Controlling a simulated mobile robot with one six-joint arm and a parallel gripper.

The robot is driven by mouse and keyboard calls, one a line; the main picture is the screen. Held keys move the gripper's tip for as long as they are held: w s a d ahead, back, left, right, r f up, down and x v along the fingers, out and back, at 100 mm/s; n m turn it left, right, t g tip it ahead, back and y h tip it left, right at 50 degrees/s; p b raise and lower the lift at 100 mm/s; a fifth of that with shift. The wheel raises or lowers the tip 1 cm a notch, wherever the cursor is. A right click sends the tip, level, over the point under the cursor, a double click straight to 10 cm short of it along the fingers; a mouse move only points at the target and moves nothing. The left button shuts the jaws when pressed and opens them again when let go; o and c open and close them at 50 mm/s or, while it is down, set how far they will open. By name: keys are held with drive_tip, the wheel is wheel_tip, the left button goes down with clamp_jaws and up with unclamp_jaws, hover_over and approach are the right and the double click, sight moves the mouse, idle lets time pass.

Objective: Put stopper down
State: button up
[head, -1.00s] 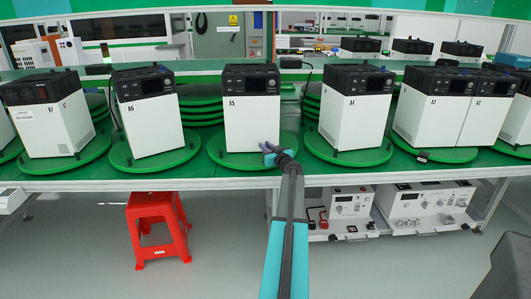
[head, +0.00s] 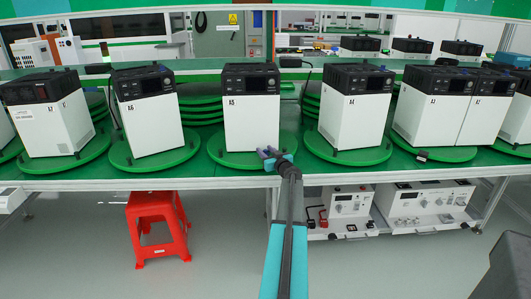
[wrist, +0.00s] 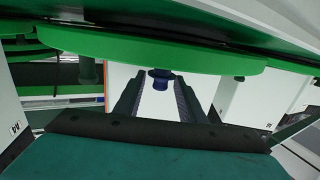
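The stopper (wrist: 161,79) is a small dark blue-purple piece at the edge of a green turntable in the wrist view. My gripper (wrist: 160,88) has its two dark fingers apart, one on each side of the stopper. Slim gaps seem to show beside it; contact is unclear. In the head view my gripper (head: 266,153) is at the front right rim of the middle green turntable (head: 228,158). That turntable carries the white and black unit A5 (head: 251,119). The stopper cannot be made out there behind the fingers.
Unit A4 (head: 351,122) stands on its turntable to the right, and unit A6 (head: 151,124) to the left. The green bench (head: 203,172) has a pale front edge. A red stool (head: 158,229) stands below. Another small dark piece (wrist: 239,78) is on the turntable rim.

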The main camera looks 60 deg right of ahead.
drive_tip(key=shift+r, duration=0.1)
drive_tip(key=b+v, duration=0.2)
drive_tip(key=v, duration=1)
idle(0.5)
drive_tip(key=shift+w+a, duration=0.1)
idle(0.7)
